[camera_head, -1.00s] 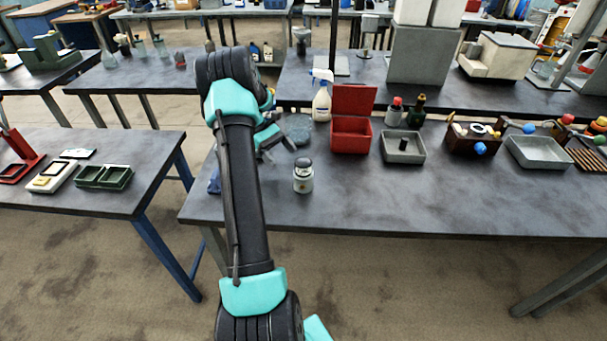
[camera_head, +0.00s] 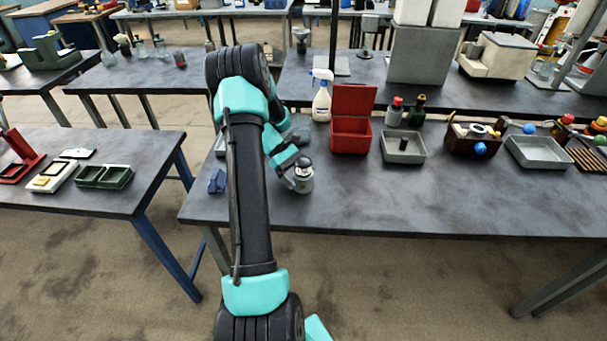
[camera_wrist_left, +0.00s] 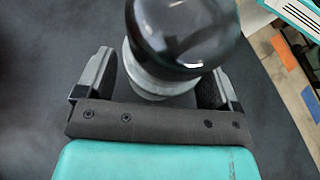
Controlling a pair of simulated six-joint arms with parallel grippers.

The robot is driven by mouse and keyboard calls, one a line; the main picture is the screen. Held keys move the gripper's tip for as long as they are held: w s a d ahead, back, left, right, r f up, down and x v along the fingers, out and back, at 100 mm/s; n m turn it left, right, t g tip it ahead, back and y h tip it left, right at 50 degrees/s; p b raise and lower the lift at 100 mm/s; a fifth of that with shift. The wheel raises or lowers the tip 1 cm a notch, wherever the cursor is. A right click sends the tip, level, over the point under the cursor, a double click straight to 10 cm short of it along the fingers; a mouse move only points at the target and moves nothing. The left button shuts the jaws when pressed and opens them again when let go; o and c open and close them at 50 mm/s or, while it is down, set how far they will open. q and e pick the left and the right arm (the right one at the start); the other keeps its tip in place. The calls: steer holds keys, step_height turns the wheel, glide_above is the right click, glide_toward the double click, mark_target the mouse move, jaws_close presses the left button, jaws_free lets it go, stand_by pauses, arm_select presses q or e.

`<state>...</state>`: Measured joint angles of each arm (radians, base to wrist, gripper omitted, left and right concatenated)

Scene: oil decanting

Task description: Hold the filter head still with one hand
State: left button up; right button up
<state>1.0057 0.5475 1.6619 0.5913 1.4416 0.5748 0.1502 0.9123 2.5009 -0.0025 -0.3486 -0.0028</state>
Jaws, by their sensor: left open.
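The filter head (camera_head: 303,178) is a small pale, squat body with a dark, glossy rounded top. It stands upright near the front edge of the middle table. My left gripper (camera_head: 293,174) is at it, reaching from the left. In the left wrist view the filter head's dark dome (camera_wrist_left: 185,30) sits between the two fingers of my left gripper (camera_wrist_left: 162,78). The fingers are open, one on each side of the pale body, and firm contact does not show. The lower part of the filter head is hidden in that view. My right gripper is not in view.
A red open box (camera_head: 351,135), a white spray bottle (camera_head: 321,103) and a grey tray (camera_head: 418,151) stand behind and to the right. A blue object (camera_head: 217,181) lies at the table's left end. The table front to the right of the filter head is clear.

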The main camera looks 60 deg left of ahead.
arm_select(q)
steer(key=shift+w+d+f, duration=0.1)
steer(key=shift+d+f, duration=0.1)
steer(key=shift+d, duration=0.15)
steer(key=c, duration=0.6)
stand_by(0.3)
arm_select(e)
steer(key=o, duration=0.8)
